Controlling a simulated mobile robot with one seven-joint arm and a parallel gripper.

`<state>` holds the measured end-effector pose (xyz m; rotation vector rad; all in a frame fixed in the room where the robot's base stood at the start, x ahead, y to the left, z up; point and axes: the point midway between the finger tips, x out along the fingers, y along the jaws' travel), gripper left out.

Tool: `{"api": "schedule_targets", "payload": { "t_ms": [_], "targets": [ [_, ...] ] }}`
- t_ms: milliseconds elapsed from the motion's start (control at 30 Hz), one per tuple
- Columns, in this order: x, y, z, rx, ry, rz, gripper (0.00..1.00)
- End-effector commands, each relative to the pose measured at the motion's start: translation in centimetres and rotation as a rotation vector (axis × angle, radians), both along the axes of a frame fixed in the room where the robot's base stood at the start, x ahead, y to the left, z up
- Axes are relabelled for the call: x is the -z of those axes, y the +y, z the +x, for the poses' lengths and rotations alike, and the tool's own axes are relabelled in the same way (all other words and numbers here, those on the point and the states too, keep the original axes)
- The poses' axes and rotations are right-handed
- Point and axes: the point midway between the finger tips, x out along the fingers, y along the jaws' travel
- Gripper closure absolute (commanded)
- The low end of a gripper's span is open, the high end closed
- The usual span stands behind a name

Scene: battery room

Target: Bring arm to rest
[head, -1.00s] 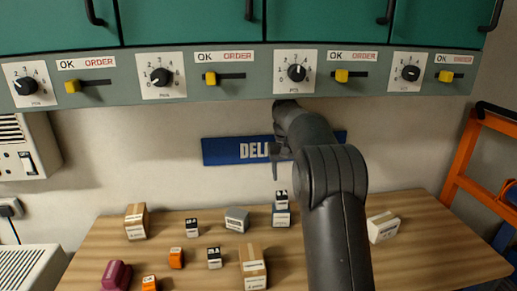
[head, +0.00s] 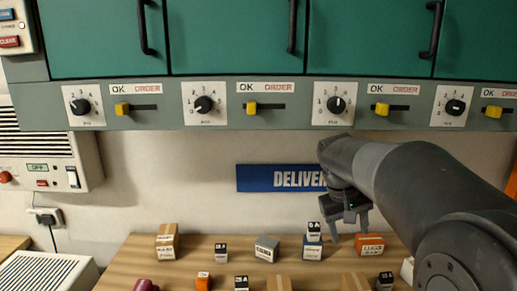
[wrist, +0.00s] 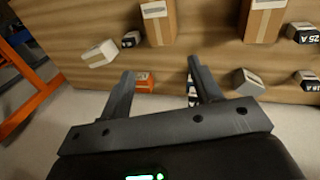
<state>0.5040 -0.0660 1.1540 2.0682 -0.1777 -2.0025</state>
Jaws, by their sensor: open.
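My gripper (head: 348,220) hangs at the end of my dark arm, in front of the wall and above the back of the wooden table, on the right of the head view. Its two fingers are apart and nothing is between them in the air. In the wrist view my gripper (wrist: 160,80) shows both fingers spread, with an orange box (wrist: 145,82) on the table beyond them near the left finger. In the head view that orange box (head: 369,245) stands just right of the fingers. I cannot tell how far the fingertips are from it.
A small box on a blue box (head: 312,250) stands just left of my gripper. More boxes stand on the wooden table (head: 225,276). Green cabinets (head: 230,38) and a row of knobs and sliders hang above. A blue sign (head: 278,178) is on the wall. An orange frame (wrist: 35,100) stands beside the table.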

Motion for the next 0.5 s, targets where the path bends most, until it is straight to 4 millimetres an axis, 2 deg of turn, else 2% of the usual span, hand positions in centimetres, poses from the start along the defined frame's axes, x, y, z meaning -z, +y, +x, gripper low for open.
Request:
{"api": "schedule_targets", "payload": {
  "t_ms": [33,200,500],
  "targets": [
    [-0.5,0.5,-1.6,-0.001,-0.03,0.018,0.42],
    [-1.1,1.9,-6.2,0.001,-0.121,0.076,0.42],
    [-0.2,4.3,-14.0,0.008,-0.282,0.178,0.42]
  ]
}}
